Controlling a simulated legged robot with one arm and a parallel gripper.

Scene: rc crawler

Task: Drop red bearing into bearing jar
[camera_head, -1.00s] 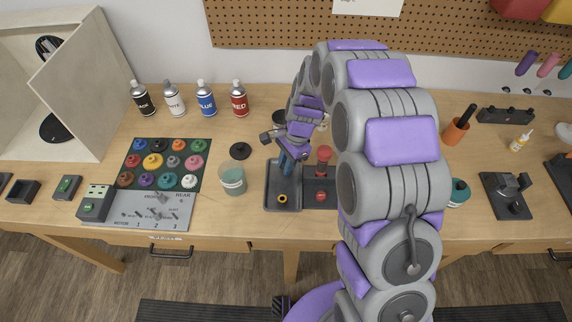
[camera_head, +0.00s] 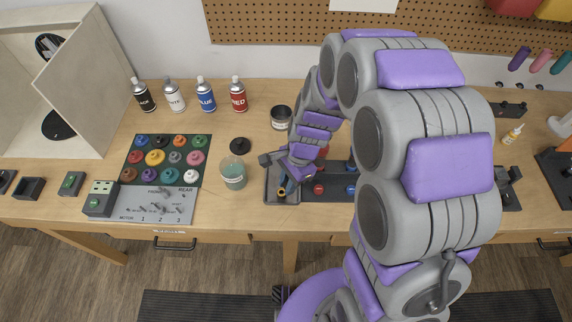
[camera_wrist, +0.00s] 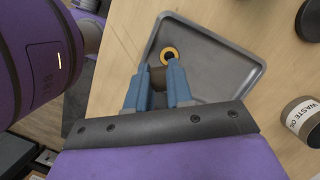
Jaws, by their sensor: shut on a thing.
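My gripper (camera_wrist: 158,65) reaches down into a shallow grey tray (camera_wrist: 215,62); its blue fingers point at the tray floor. A yellow-orange ring with a dark centre (camera_wrist: 168,49) is at the fingertips, and the right finger overlaps its near edge. The gripper is shut on it, though the contact is partly hidden. In the head view my gripper (camera_head: 287,180) is over the tray (camera_head: 291,198). I cannot pick out a red bearing; a small red round part (camera_head: 318,189) shows on the dark base right of the tray. A dark can (camera_head: 281,117) stands behind; I cannot tell whether it is the bearing jar.
Further left are colored parts on a green mat (camera_head: 180,172) and several spray cans. My arm covers much of the bench's right side.

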